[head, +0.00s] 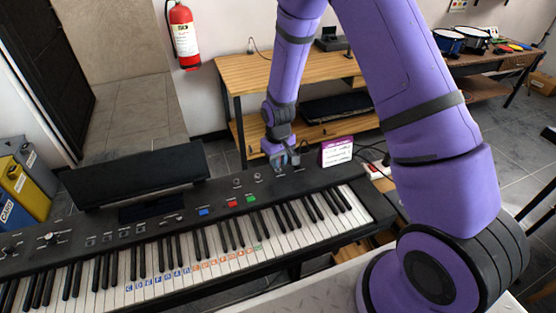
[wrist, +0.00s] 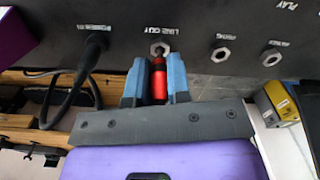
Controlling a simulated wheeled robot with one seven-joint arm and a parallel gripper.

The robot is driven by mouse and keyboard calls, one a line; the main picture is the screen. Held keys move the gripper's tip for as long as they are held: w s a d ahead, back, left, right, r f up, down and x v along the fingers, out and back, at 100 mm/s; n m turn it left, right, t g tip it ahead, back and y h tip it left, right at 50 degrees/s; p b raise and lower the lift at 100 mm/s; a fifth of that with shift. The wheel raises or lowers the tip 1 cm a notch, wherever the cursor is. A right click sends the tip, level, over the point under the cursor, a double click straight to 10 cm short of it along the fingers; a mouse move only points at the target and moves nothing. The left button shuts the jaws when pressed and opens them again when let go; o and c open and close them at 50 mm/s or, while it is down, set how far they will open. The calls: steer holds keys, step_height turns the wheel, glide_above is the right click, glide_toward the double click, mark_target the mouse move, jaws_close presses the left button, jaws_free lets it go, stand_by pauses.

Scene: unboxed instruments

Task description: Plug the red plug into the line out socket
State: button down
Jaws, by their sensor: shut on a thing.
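My gripper (wrist: 156,66) is shut on the red plug (wrist: 158,84), which sits between its two blue fingers in the wrist view. The plug's dark front end points at the line out socket (wrist: 160,48), a metal ring under the "LINE OUT" label on the keyboard's back panel. The plug is in line with the socket and very close to it; I cannot tell whether its tip is inside. In the head view my gripper (head: 285,158) is at the rear edge of the keyboard (head: 322,178); the plug and socket cannot be made out there.
A black cable (wrist: 88,68) is plugged into the power socket left of line out. Two more sockets (wrist: 220,54) (wrist: 271,56) are to its right. A purple-and-white card (head: 337,152) stands by the keyboard's rear edge. A wooden bench (head: 240,75) is behind.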

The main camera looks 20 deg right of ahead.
steer(key=shift+f, duration=1.05)
stand_by(0.4)
steer(key=c, duration=1)
jaws_free()
